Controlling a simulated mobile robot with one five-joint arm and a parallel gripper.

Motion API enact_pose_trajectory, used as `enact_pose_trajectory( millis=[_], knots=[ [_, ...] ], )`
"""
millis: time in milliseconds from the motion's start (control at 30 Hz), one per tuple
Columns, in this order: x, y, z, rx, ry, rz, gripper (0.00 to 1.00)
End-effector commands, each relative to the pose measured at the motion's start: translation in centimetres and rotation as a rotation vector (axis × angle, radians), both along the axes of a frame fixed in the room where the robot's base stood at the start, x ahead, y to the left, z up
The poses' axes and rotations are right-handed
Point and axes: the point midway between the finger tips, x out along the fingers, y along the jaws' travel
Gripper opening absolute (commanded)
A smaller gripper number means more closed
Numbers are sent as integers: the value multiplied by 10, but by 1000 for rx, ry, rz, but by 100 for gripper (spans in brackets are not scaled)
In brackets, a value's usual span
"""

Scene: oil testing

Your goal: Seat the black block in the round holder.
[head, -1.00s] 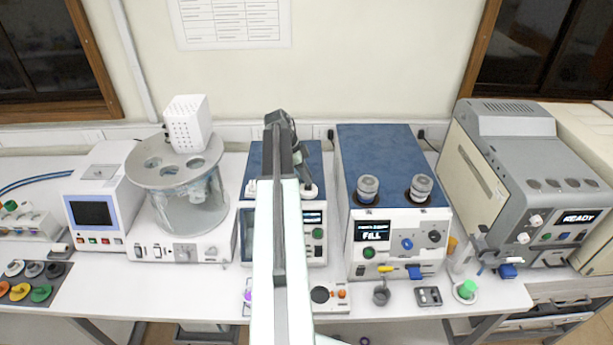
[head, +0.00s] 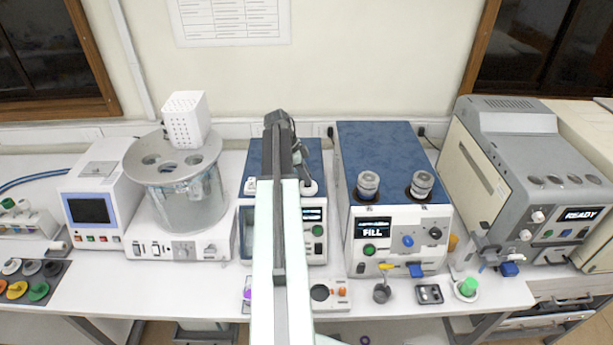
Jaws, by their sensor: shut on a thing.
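My arm reaches up the middle of the picture over a blue-topped instrument (head: 312,165). My gripper (head: 301,168), dark and mostly hidden behind the arm's dark end, is near the back of that instrument's top. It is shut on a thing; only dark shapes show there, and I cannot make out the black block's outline. A small white unit (head: 338,302) at the table's front edge, just right of the arm, has a round black spot on top. I cannot tell whether that is the round holder.
A glass bath with a grey holed lid (head: 205,157) and a white perforated box (head: 186,118) stands left of the arm. A taller instrument (head: 388,150) with two glass-topped cups stands close on the right. A grey analyser (head: 505,140) is at far right. Small items line the front edge.

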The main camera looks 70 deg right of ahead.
Motion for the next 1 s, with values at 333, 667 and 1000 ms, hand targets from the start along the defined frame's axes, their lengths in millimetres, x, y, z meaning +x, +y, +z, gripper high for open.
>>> enact_pose_trajectory(
  millis=[333, 667, 1000],
  knots=[
    [0, 0, -13, 0, 0, 1, 0],
    [0, 0, -13, 0, 0, 1, 46],
    [4, 1, -2, 0, 0, 1, 46]
  ],
)
